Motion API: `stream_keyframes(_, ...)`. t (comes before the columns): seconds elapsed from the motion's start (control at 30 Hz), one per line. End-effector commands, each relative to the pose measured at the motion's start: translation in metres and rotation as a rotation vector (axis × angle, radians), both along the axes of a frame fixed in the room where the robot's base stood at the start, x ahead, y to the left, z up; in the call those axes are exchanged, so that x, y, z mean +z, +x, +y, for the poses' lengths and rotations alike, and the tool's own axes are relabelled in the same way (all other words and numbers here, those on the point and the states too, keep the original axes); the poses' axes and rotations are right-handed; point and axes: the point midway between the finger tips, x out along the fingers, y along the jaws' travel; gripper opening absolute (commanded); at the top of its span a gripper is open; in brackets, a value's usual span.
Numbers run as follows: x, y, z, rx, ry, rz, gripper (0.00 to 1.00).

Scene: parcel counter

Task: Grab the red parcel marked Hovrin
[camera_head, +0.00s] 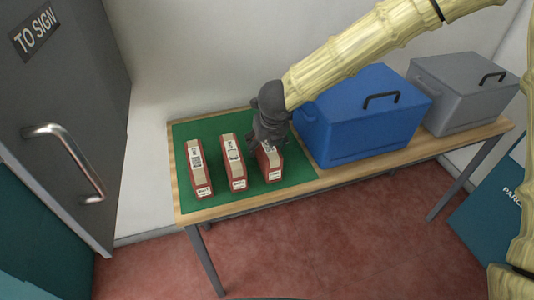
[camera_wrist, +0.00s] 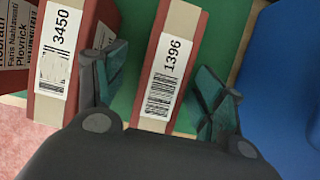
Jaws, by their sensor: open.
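Three red parcels with white labels stand in a row on a green mat (camera_head: 211,207): left (camera_head: 198,172), middle (camera_head: 233,165) and right (camera_head: 271,167). The name Hovrin cannot be read on any of them. My gripper (camera_head: 266,142) is open above the right parcel and hides part of it. In the wrist view, the parcel with label 1396 (camera_wrist: 168,70) lies between the open fingers (camera_wrist: 161,82), with gaps on both sides. To its left is the parcel with label 3450 (camera_wrist: 62,50).
A blue lidded box (camera_head: 365,115) stands just right of the mat, close to my gripper. A grey lidded box (camera_head: 465,95) stands beyond it on the same wooden table (camera_head: 405,158). A grey cabinet marked TO SIGN (camera_head: 65,90) is at the left.

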Motion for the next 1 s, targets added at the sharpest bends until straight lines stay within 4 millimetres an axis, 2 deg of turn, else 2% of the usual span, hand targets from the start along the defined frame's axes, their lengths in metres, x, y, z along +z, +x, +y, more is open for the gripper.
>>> stream_keyframes(0.17, -0.009, 0.004, -0.001, 0.000, -0.001, 0.000, 0.70)
stream_keyframes(0.4, -0.038, 0.015, -0.001, -0.001, -0.001, 0.001, 0.70)
stream_keyframes(0.53, -0.047, 0.020, 0.000, -0.003, -0.001, -0.001, 0.70)
stream_keyframes(1.0, -0.051, 0.021, 0.001, -0.003, -0.001, -0.001, 0.70)
